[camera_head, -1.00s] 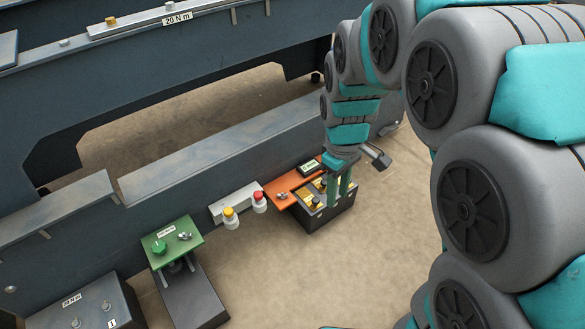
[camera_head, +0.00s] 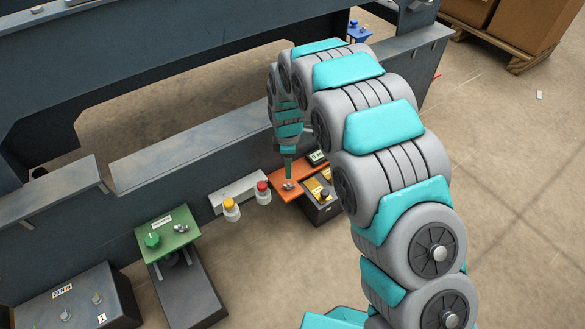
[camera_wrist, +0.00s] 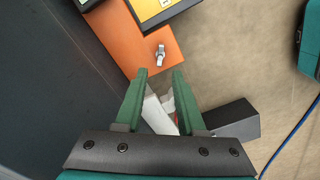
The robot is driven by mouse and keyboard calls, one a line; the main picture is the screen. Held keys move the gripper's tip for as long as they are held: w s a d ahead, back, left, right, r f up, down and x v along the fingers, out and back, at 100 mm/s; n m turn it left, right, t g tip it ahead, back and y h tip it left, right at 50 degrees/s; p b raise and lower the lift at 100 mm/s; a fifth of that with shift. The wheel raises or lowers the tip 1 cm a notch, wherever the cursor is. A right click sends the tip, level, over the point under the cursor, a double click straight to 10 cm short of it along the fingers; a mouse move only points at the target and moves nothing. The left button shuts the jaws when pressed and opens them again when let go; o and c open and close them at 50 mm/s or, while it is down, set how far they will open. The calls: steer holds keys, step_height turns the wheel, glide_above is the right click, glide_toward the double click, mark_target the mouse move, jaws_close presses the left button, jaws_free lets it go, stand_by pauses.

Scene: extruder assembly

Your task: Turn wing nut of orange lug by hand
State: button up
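The orange lug (camera_head: 280,195) is a flat orange plate beside a black box at the middle of the head view. It also fills the upper middle of the wrist view (camera_wrist: 128,40). Its metal wing nut (camera_head: 289,186) sits on the plate and shows clearly in the wrist view (camera_wrist: 160,53), just beyond my fingertips. My gripper (camera_wrist: 159,71) has two green fingers, apart and with nothing held between them. In the head view my gripper (camera_head: 288,174) is pointed down, close to the wing nut; whether it touches cannot be told there.
A black box with yellow panels (camera_head: 318,190) and a small display (camera_head: 317,157) stand beside the plate. A dark beam (camera_head: 190,155) runs behind.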

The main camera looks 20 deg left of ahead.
mark_target(289, 185)
steer(key=shift+f+b, duration=0.9)
steer(key=shift+f, duration=2.95)
jaws_close()
